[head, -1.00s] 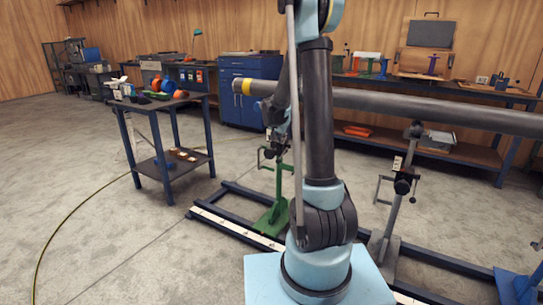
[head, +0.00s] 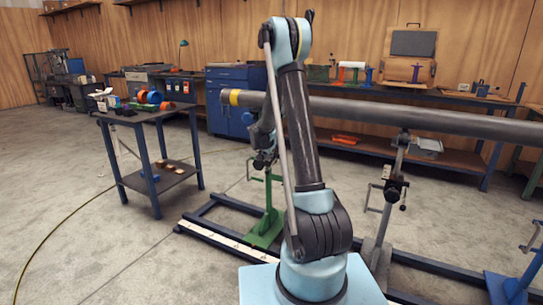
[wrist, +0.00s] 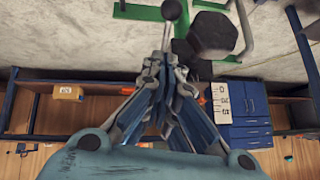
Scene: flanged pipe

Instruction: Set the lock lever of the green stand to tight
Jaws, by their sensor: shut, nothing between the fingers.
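The green stand (head: 268,208) stands on the dark floor rails below the pipe, left of my arm in the head view. My gripper (head: 263,163) is small there, at the stand's upper part, and partly hides it. In the wrist view my gripper (wrist: 166,62) is shut and empty, its fingers close together. A grey lever with a dark ball end (wrist: 172,10) shows just beyond the fingertips. I cannot tell whether they touch. The lever's exact setting is not clear.
The long grey pipe (head: 450,122) with a yellow band runs over the stands. A grey stand (head: 381,225) is to the right and a blue stand (head: 513,285) at the far right. A work table (head: 165,115) is at the left. Open floor lies between table and rails.

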